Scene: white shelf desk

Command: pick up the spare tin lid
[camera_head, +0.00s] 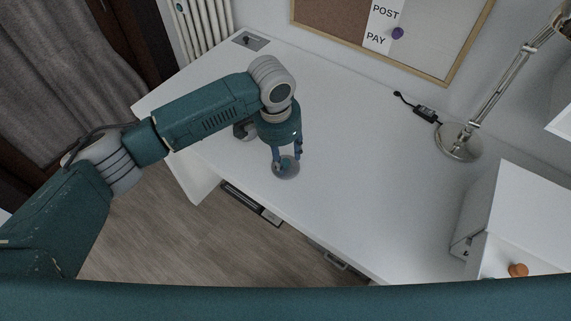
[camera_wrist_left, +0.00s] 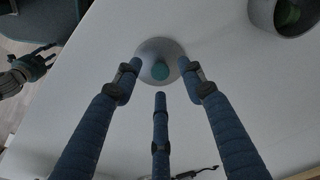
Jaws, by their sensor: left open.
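The spare tin lid is a grey round disc with a teal knob. It lies on the white desk near its front edge in the head view (camera_head: 287,174) and at upper centre in the left wrist view (camera_wrist_left: 160,71). My left gripper (camera_head: 287,156) is open right above the lid, pointing down. In the left wrist view its three blue fingers (camera_wrist_left: 160,88) reach toward the lid, with two to either side of the knob. I cannot tell whether they touch it. My right gripper (camera_wrist_left: 38,62) shows small at the left of that view; its fingers are too small to judge.
A grey round container (camera_wrist_left: 284,14), green inside, stands near the lid. A desk lamp (camera_head: 459,141), a black adapter (camera_head: 425,113) and a white box unit (camera_head: 510,215) are at the right. The middle of the desk is clear.

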